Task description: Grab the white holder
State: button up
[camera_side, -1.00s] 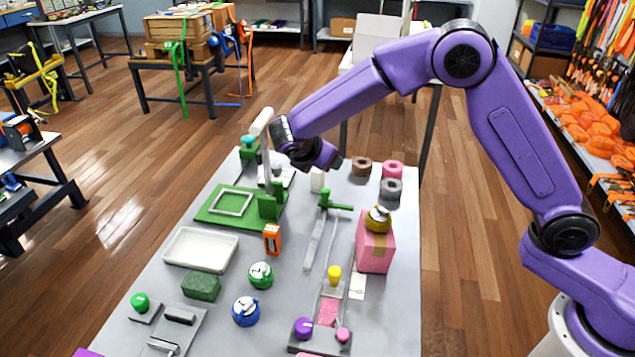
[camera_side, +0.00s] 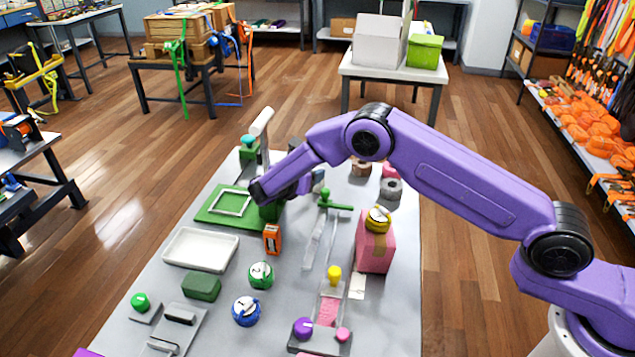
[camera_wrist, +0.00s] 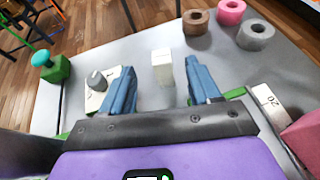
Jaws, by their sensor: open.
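A small upright white block (camera_wrist: 162,70), which looks like the white holder, stands on the grey table in the wrist view. My gripper (camera_wrist: 160,66) is open, with one blue finger on each side of the block in the picture. There are visible gaps between the block and both fingers. I cannot tell how far the fingertips are from it in depth. In the side view my gripper (camera_side: 317,180) is low over the far part of the table, and my arm hides most of the block's place.
A white plate with a grey knob (camera_wrist: 97,83) lies left of the block. Brown (camera_wrist: 196,21), pink (camera_wrist: 231,12) and grey (camera_wrist: 256,34) rolls stand to its right. A pink box (camera_side: 375,245) and a green tray (camera_side: 215,212) are nearer in the side view.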

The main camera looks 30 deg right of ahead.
jog(key=shift+w+d+f, duration=0.2)
jog(key=shift+d+f, duration=0.1)
jog(key=shift+f, duration=0.15)
jog(key=shift+w+d+f, duration=0.15)
jog(key=shift+d+f, duration=0.15)
jog(key=shift+f, duration=0.15)
jog(key=shift+x, duration=3)
jog(key=c, duration=1.1)
